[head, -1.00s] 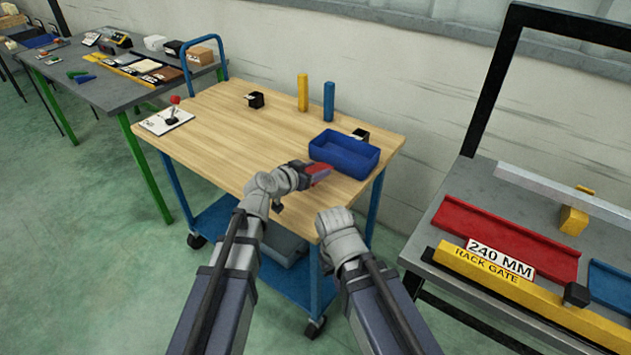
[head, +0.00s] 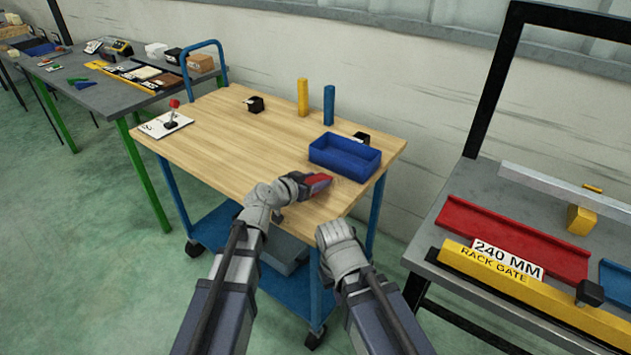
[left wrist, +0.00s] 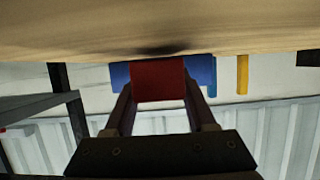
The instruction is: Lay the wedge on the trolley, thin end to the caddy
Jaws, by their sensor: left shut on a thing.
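The red wedge (head: 318,183) is held in my left gripper (head: 312,184), low over the front of the wooden trolley top (head: 240,158). In the left wrist view the red wedge (left wrist: 158,78) sits between the two fingers, close to the wood and its dark shadow; I cannot tell whether it touches. Which end is thin is not clear. The blue caddy (head: 344,156) stands just beyond the wedge, and part of it shows behind it in the left wrist view (left wrist: 120,76). My right gripper (head: 338,236) is beside the trolley's front right; its fingers are hidden.
A yellow post (head: 303,97) and a blue post (head: 329,104) stand behind the caddy. Small black blocks (head: 255,104) and a white plate with a red-knobbed lever (head: 165,122) are on the trolley. A rack bench (head: 470,205) stands at the right. The trolley's middle is clear.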

